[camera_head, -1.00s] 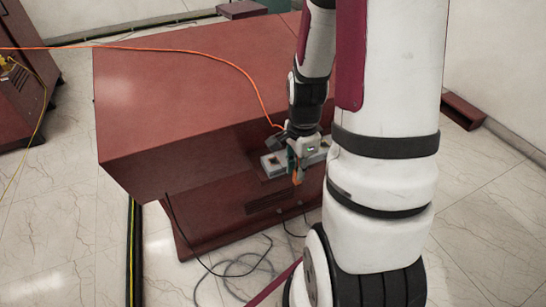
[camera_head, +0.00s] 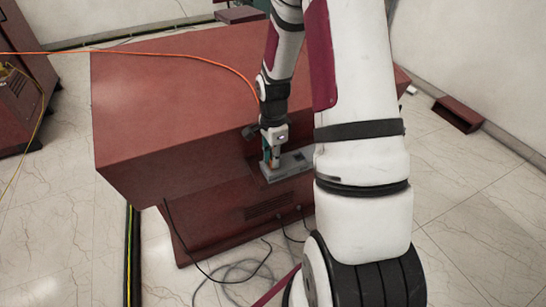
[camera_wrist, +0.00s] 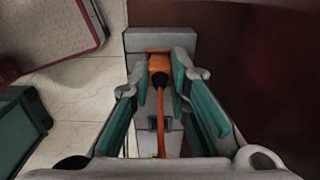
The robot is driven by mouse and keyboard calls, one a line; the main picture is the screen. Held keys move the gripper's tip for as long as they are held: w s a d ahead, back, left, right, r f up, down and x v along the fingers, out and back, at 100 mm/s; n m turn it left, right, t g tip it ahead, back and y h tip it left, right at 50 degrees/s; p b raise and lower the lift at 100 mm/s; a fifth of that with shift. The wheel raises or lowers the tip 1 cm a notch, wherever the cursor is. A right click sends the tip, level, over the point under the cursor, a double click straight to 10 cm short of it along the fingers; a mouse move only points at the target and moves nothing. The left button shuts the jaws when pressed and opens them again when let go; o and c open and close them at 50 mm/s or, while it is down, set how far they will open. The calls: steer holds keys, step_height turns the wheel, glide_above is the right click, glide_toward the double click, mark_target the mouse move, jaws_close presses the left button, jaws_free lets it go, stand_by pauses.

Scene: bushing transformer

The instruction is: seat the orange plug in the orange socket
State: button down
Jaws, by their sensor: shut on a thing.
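The orange plug (camera_wrist: 158,66) is between the teal finger pads of my gripper (camera_wrist: 158,70) in the wrist view, and the gripper is shut on it. Its orange cable (camera_wrist: 176,115) runs back toward the camera. The plug is over a grey socket block (camera_wrist: 145,38); a flat orange edge beside the plug may be the orange socket, but how far the plug is in cannot be told. In the head view my gripper (camera_head: 270,158) points down at the left part of the grey block (camera_head: 294,164). The plug and socket are not clear there.
The dark red cabinet (camera_head: 170,110) carries the block on its front ledge. An orange cable (camera_head: 130,51) stretches across above the cabinet. Black cables (camera_head: 205,262) lie on the floor in front. A blue-grey fitting (camera_wrist: 152,124) sits farther down the block.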

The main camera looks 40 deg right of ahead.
steer(key=shift+f, duration=0.15)
steer(key=c, duration=1.5)
jaws_free()
step_height(320, 180, up, 12)
steer(key=s+a+r+n+t, duration=0.1)
steer(key=s+a+r+n, duration=0.3)
steer(key=a+r+n, duration=0.15)
steer(key=s+a+r+n, duration=0.3)
steer(key=a+r+n, duration=0.1)
steer(key=a+r, duration=0.25)
steer(key=s+a+r+n, duration=0.1)
steer(key=s+a+n, duration=0.1)
steer(key=s+n, duration=0.2)
steer(key=s+a+r+n+t, duration=0.1)
steer(key=s+a+r+n, duration=0.1)
steer(key=s, duration=0.4)
steer(key=s+a+r+n+p, duration=0.1)
steer(key=s+a+n, duration=0.2)
steer(key=s+n, duration=0.2)
steer(key=shift+s+a+r+n+t, duration=0.25)
steer(key=shift+a+r+n+t, duration=0.1)
steer(key=shift+a+r+t, duration=0.05)
